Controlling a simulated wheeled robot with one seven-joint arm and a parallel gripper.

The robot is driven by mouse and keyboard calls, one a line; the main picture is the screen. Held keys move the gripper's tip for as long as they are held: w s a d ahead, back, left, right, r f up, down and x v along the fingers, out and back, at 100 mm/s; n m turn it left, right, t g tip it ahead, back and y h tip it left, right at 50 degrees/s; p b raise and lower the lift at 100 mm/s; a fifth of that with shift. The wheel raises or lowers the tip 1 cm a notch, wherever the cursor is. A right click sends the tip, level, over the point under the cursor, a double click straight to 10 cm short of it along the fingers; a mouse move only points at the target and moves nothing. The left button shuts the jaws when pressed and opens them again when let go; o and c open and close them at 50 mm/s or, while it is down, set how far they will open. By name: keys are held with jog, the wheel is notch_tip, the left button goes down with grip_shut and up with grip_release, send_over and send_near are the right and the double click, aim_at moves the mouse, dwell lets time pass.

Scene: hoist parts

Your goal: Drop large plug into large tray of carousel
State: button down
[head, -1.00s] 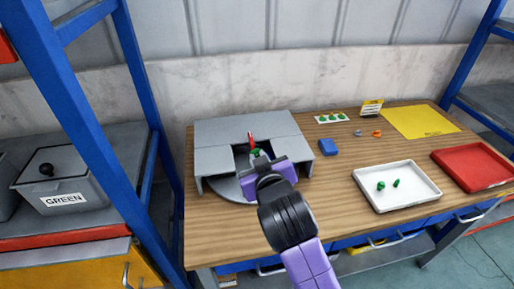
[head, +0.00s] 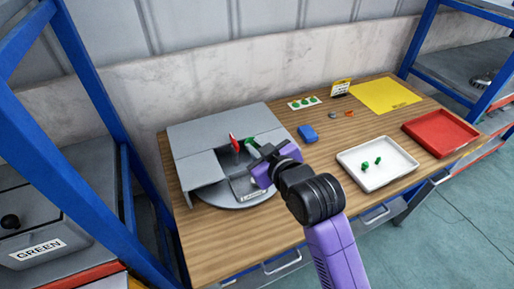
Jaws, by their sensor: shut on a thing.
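My gripper (head: 255,160) is shut on a green plug (head: 250,143), the large plug as far as I can tell. The fingers hide part of it. It is over the opening of the grey carousel, whose round plate (head: 222,203) shows under a grey cover (head: 215,128). A carousel tray (head: 243,186) with a small white label is visible in the opening, just below and left of my gripper. A red upright marker (head: 234,143) stands left of the plug. I cannot tell the height of the plug above the carousel.
A white tray (head: 352,179) with two small green parts stands at the right, and a red tray (head: 450,145) beyond it. The front of the wooden table (head: 240,244) is clear.

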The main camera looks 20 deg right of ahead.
notch_tip(320, 180, down, 6)
jog(key=b, duration=0.5)
jog(key=shift+r, duration=0.2)
jog(key=c, duration=1.4)
grip_release()
jog(key=shift+s, duration=0.15)
jog(key=v, duration=0.7)
jog(key=shift+s+r+b, duration=0.15)
jog(key=shift+s+b, duration=0.15)
